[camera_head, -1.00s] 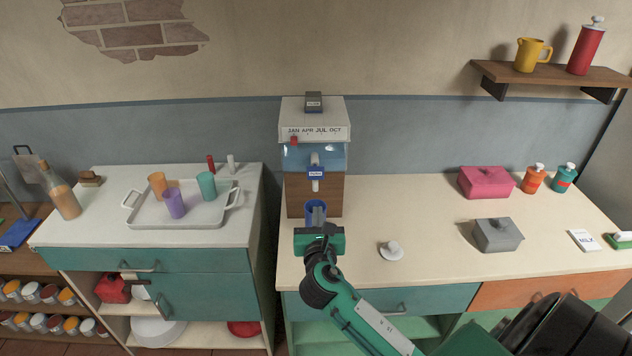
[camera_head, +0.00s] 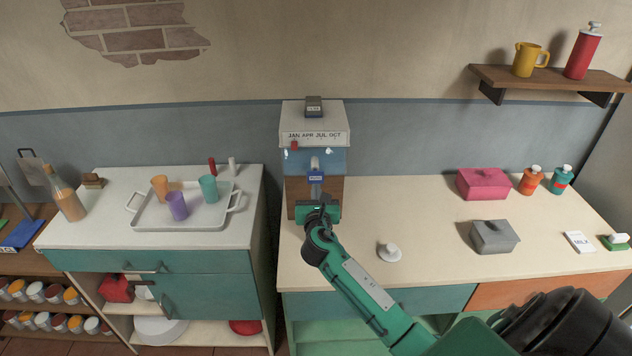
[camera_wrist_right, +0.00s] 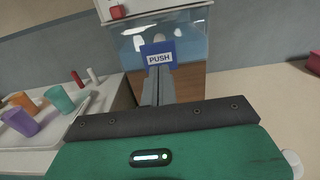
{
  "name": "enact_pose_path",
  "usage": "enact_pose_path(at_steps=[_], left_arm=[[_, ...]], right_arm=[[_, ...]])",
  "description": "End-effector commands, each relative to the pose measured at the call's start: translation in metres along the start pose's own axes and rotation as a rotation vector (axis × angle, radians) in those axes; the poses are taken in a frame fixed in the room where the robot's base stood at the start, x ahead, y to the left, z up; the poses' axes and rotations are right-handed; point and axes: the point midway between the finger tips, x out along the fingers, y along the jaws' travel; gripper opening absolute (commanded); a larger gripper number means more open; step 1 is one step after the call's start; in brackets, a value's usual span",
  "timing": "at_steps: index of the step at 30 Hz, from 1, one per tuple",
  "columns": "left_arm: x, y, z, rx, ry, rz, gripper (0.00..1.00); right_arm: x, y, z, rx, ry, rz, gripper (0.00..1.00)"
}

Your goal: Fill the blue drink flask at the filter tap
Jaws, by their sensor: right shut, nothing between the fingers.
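The filter tap unit (camera_head: 313,130) stands at the back of the counter, with a clear water tank (camera_wrist_right: 190,38) and a blue PUSH plate (camera_head: 316,177). My right gripper (camera_head: 316,188) is shut and empty, its fingertips at the PUSH plate, which fills the middle of the wrist view (camera_wrist_right: 158,57). I cannot tell whether they touch it. The blue flask is hidden behind my right gripper; it stood under the tap in the earlier frame. A white cap-like piece (camera_head: 389,252) lies on the counter to the right. My left gripper is out of view.
A pink box (camera_head: 483,184), a grey box (camera_head: 494,237) and two small bottles (camera_head: 531,181) stand on the right. A white tray (camera_head: 210,216) with three cups is on the left counter, across a gap. The counter around the white piece is clear.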

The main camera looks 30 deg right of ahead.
Motion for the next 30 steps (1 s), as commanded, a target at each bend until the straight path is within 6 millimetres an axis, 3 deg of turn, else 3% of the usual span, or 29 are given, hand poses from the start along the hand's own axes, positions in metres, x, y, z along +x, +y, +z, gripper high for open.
enact_pose_path(at_steps=[6,22,30], left_arm=[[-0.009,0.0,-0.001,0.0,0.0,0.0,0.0],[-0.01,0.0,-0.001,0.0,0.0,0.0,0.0],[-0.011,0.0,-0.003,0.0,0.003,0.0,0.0]], right_arm=[[0.024,0.0,0.001,0.0,0.001,-0.002,0.0],[0.031,0.0,0.0,0.0,0.0,0.0,0.0],[0.055,0.0,0.001,-0.002,-0.001,-0.001,0.0]])
